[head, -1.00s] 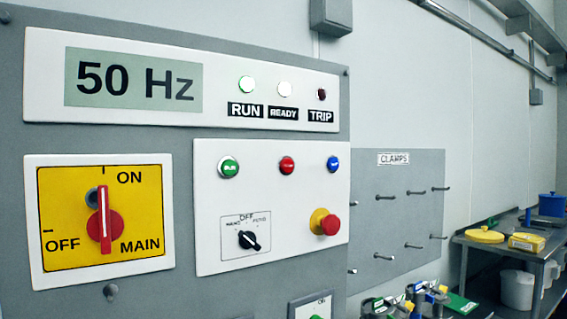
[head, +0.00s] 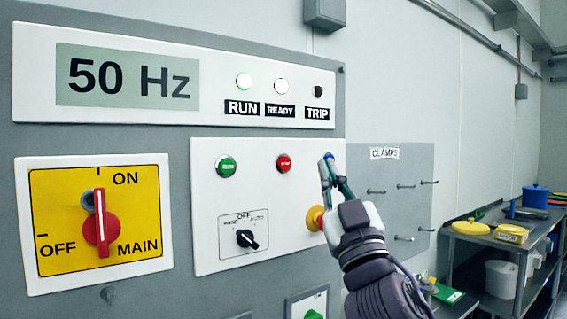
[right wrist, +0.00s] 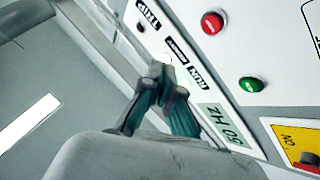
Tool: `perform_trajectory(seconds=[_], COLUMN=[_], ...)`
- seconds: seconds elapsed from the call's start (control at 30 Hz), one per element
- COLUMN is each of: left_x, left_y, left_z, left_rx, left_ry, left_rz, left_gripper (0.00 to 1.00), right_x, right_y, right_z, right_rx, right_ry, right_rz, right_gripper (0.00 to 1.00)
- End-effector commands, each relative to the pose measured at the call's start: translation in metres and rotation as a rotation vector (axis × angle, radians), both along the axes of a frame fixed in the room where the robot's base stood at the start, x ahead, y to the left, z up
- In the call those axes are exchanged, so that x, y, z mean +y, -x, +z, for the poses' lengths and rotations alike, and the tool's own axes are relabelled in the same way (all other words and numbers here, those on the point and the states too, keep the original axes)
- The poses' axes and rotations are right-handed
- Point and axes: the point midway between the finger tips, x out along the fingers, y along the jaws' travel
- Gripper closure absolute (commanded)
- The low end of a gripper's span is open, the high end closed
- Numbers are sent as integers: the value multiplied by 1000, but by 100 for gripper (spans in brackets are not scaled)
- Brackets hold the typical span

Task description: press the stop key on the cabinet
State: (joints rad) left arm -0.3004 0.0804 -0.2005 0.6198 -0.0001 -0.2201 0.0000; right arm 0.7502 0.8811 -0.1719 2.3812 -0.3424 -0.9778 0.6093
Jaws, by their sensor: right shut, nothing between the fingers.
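The red stop key (head: 284,163) sits on the white button panel of the grey cabinet (head: 180,20), between a green key (head: 226,165) and a blue key (head: 329,156). The red key also shows in the right wrist view (right wrist: 212,23), with the green key (right wrist: 250,84) below it. My right gripper (head: 330,168) is shut and empty. In the head view its tips overlap the lower part of the blue key, to the right of the red key. I cannot tell whether they touch the panel. In the right wrist view the gripper (right wrist: 160,76) is apart from the red key. My left gripper is out of view.
A red mushroom button with a yellow collar (head: 315,218) is partly hidden by my right gripper. A black selector (head: 247,239) and a red main switch (head: 101,228) stick out. The display reads 50 Hz; RUN and READY lamps are lit. A clamp board (head: 390,220) hangs at right.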

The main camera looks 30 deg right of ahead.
Motion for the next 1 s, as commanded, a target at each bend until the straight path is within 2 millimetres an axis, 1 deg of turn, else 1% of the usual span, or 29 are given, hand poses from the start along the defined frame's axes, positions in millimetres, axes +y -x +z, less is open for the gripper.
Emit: perform_trajectory(seconds=[0.1,0.47,0.63,0.93,1.0], left_x=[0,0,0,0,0], left_y=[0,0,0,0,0], left_z=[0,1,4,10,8], left_rx=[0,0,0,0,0], left_ry=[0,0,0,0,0], left_rz=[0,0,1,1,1], left_gripper=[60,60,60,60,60], right_x=[0,0,1,5,5], right_y=[3,1,-14,-57,-65], right_z=[5,4,5,5,3], right_rx=[-14,-11,-10,-9,-12], right_ry=[4,3,0,2,0], right_rz=[1,1,1,1,1], right_gripper=[100,100,100,100,100])
